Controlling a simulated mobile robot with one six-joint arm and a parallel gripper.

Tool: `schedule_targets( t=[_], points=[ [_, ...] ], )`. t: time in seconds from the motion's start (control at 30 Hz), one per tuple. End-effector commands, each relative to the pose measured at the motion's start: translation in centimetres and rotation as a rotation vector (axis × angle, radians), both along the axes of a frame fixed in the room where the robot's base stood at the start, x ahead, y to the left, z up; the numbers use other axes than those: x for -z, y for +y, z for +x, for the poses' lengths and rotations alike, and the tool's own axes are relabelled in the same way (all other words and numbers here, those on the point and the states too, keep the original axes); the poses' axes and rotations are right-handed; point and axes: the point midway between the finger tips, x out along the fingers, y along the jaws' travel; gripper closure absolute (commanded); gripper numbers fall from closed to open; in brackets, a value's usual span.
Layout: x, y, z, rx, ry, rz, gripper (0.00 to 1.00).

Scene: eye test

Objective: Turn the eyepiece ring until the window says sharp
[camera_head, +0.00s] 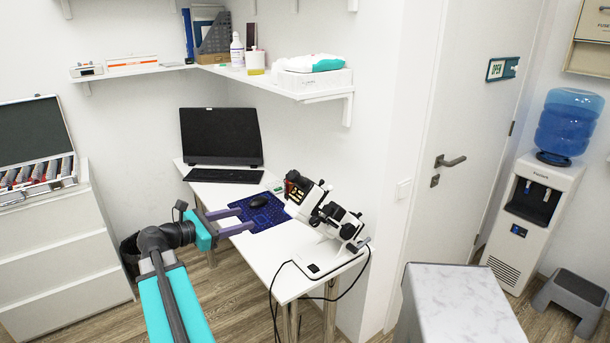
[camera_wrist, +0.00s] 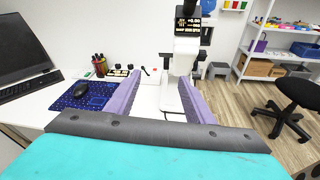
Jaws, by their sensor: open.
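The white and black eyepiece instrument (camera_head: 338,222) stands on a white desk, to the right of my gripper. In the wrist view the instrument (camera_wrist: 186,46) rises beyond my fingers, right of centre. Its black window (camera_wrist: 188,22) carries small light text; I can read about "+0.00" on the right, but the rest is too small. I cannot clearly pick out the eyepiece ring among the dark parts below the window. My gripper (camera_head: 241,219) has two lavender fingers, spread open and empty. It is left of the instrument, apart from it, near the blue mouse mat (camera_head: 262,217).
A black mouse (camera_head: 258,201) lies on the mat. A monitor (camera_head: 221,136) and keyboard (camera_head: 224,174) are at the back of the desk. A pen holder (camera_wrist: 100,68) stands left of the instrument. A black cable (camera_head: 274,290) hangs off the front edge.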

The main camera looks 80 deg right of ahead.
Motion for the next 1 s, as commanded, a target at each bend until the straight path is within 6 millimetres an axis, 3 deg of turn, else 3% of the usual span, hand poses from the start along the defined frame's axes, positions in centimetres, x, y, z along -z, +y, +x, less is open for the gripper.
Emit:
schedule_targets(
  t=[0.03, 0.13, 0.33, 0.47, 1.0],
  points=[
    [-2.3, -0.8, -1.8, 0.026, 0.041, -0.018, 0.52],
    [-6.1, -1.6, -4.6, 0.068, 0.120, -0.039, 0.52],
    [-10.5, -2.0, -7.9, 0.124, 0.218, -0.057, 0.52],
    [-11.3, -2.0, -8.5, 0.134, 0.236, -0.058, 0.52],
    [-11.3, -2.6, -9.1, 0.134, 0.234, -0.058, 0.52]
  ],
)
